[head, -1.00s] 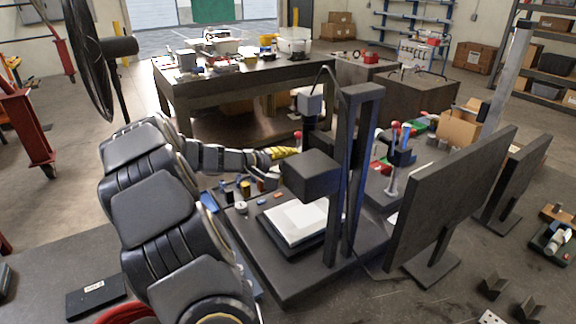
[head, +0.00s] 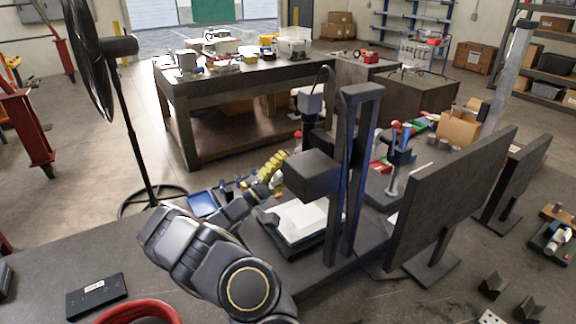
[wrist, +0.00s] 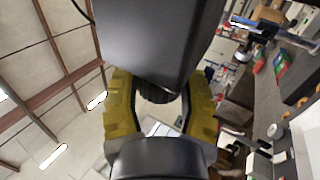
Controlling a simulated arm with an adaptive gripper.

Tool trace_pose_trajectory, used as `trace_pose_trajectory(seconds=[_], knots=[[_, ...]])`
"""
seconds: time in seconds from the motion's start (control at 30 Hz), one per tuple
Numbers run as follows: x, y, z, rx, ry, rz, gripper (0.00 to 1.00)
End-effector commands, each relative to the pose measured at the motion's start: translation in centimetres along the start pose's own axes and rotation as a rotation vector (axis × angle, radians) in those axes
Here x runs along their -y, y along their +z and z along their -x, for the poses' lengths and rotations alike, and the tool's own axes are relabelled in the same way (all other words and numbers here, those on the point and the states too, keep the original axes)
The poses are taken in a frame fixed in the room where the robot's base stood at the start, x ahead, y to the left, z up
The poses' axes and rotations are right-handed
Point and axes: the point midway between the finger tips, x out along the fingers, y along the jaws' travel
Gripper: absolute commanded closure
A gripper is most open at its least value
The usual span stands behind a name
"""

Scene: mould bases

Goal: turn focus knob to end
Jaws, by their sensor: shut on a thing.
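The focus knob (wrist: 154,95) is a dark ribbed cylinder on the underside of a black box in the wrist view. My gripper (wrist: 160,84) has its two yellow fingers on either side of the knob, shut on it. In the head view, my gripper (head: 277,162) is tilted, its yellow fingers against the left side of the black box head (head: 310,174). The box head is carried on a dark upright column (head: 354,180). The knob cannot be made out in the head view, and any mark of its turn angle is not visible.
A white plate (head: 297,219) lies on the base under the box head. A blue tray (head: 202,204) and small parts lie left of it. A large dark panel (head: 450,205) stands to the right. A black fan (head: 90,60) stands behind on the left.

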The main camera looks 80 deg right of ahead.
Motion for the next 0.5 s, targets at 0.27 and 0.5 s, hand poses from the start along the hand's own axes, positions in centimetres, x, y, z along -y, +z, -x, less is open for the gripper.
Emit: trace_pose_trajectory(seconds=[0.27, 0.5], knots=[[0.24, -0.01, 0.07, -0.001, 0.135, 0.003, 0.89], [0.03, -0.06, 0.02, -0.001, 0.191, -0.001, 0.89]])
